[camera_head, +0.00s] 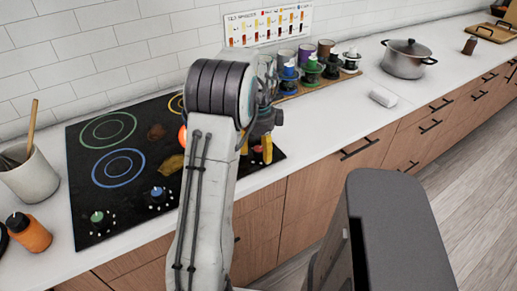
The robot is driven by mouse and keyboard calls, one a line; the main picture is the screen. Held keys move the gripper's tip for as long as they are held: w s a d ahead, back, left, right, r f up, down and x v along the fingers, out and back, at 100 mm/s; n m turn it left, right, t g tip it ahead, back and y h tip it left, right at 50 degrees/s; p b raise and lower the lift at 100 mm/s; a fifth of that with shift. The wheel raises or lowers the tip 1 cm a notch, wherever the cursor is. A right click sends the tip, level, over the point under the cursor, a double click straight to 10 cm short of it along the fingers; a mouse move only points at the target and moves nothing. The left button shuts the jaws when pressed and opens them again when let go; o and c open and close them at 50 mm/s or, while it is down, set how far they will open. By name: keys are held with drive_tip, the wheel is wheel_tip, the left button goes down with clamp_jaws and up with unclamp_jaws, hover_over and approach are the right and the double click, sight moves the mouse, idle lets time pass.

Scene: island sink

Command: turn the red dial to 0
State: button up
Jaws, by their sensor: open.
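The black stovetop (84,185) lies at the left of the counter, with colored burner rings. A green dial (97,217) and a blue dial (157,192) show along its front edge. An orange-red patch shows beside the arm. My gripper (256,151) has yellow-tipped fingers, points down over the right front part of the stovetop and is open. Whether it touches a dial cannot be told.
A white utensil crock (31,178) and an orange bottle (30,235) stand left of the stovetop. A wooden tray (326,84) with several cups and stands is behind right. A steel pot (407,61) and a white roll (383,97) stand farther right, with clear counter between.

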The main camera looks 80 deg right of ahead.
drive_tip(key=shift+c, duration=0.3)
clamp_jaws()
idle(0.3)
drive_tip(key=n+p, duration=0.1)
drive_tip(key=n, duration=0.2)
drive_tip(key=shift+n, duration=0.4)
drive_tip(key=n, duration=0.4)
drive_tip(key=shift+n, duration=0.3)
drive_tip(key=n, duration=0.3)
drive_tip(key=shift+a+n+p, duration=0.1)
drive_tip(key=shift+n+p, duration=0.2)
drive_tip(key=shift+p, duration=0.1)
drive_tip(key=shift+f+n, duration=0.1)
drive_tip(key=shift+n, duration=1.8)
